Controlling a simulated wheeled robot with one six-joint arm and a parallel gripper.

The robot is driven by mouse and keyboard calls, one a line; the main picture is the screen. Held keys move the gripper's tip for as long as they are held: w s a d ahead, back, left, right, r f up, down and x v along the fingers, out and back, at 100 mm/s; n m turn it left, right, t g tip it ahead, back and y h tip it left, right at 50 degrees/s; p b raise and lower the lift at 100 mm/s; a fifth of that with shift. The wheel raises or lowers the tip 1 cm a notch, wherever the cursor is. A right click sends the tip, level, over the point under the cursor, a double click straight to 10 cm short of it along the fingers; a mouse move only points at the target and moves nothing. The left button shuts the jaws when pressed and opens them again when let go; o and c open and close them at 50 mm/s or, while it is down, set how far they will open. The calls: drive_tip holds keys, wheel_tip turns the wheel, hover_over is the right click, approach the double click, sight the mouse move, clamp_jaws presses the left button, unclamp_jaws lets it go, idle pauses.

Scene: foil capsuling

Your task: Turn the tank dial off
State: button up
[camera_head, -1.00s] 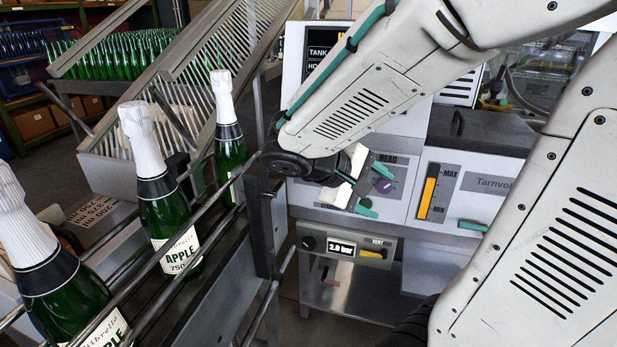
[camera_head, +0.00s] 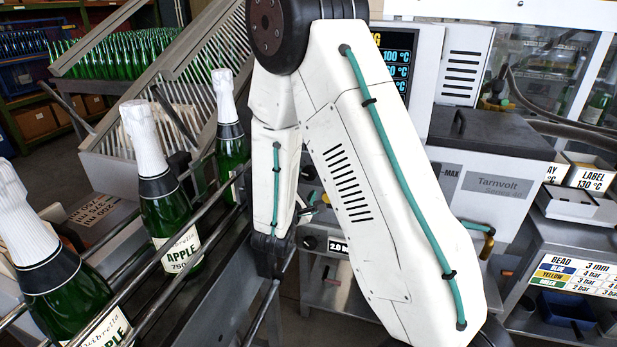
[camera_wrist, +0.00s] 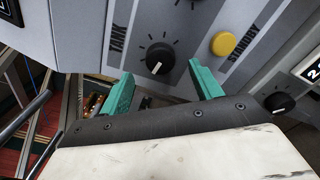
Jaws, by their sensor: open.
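The tank dial (camera_wrist: 160,58) is a round black knob with a white pointer mark, set in a grey panel beside the word TANK. In the wrist view its mark points to the lower edge of the picture. My gripper (camera_wrist: 160,71) is open, with one teal finger to the left of the dial and one to the right, both nearer the camera. I cannot tell whether they touch the dial; nothing is held.
A yellow button (camera_wrist: 222,43) sits right of the tank dial. Another black knob (camera_wrist: 279,103) is farther right, below a display (camera_wrist: 313,68). In the head view, green bottles (camera_head: 172,215) stand along rails (camera_head: 150,262) at the left, close to my arm.

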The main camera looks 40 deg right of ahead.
sight(309, 175)
drive_tip(key=x, duration=0.5)
drive_tip(key=shift+d, duration=0.1)
drive_tip(key=c, duration=1)
drive_tip(key=shift+n, duration=2.1)
drive_tip(key=o, duration=1)
drive_tip(key=v, duration=0.8)
